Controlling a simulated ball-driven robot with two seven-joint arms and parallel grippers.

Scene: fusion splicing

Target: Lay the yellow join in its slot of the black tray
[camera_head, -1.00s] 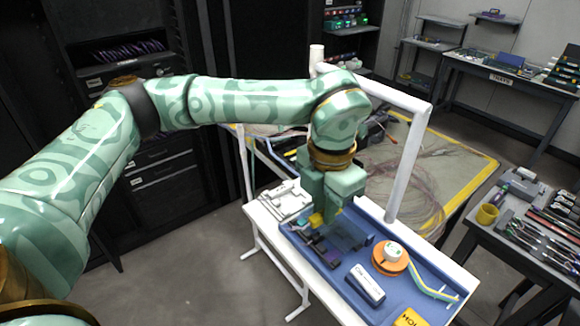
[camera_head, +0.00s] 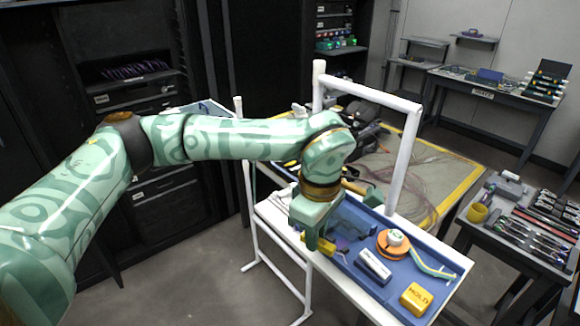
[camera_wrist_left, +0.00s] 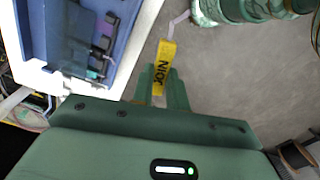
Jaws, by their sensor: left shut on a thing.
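The yellow join (camera_wrist_left: 166,54), a small block with dark lettering, is between the fingers of my left gripper (camera_wrist_left: 162,85). In the head view the left gripper (camera_head: 312,242) is low at the near left edge of the white table, and a bit of yellow shows beside it. The wrist view has the join over bare floor, just outside the table edge. The black tray (camera_wrist_left: 103,38) lies inside the blue work tray (camera_wrist_left: 128,18), apart from the join. In the head view my gripper hides most of it. My right gripper is out of view.
On the blue surface are a white-topped box (camera_head: 374,266), an orange reel (camera_head: 392,243) and a yellow-green strip (camera_head: 432,264). A yellow HOLD block (camera_head: 416,298) sits at the front right. A white frame (camera_head: 404,165) stands behind. A tool bench (camera_head: 520,230) is at right.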

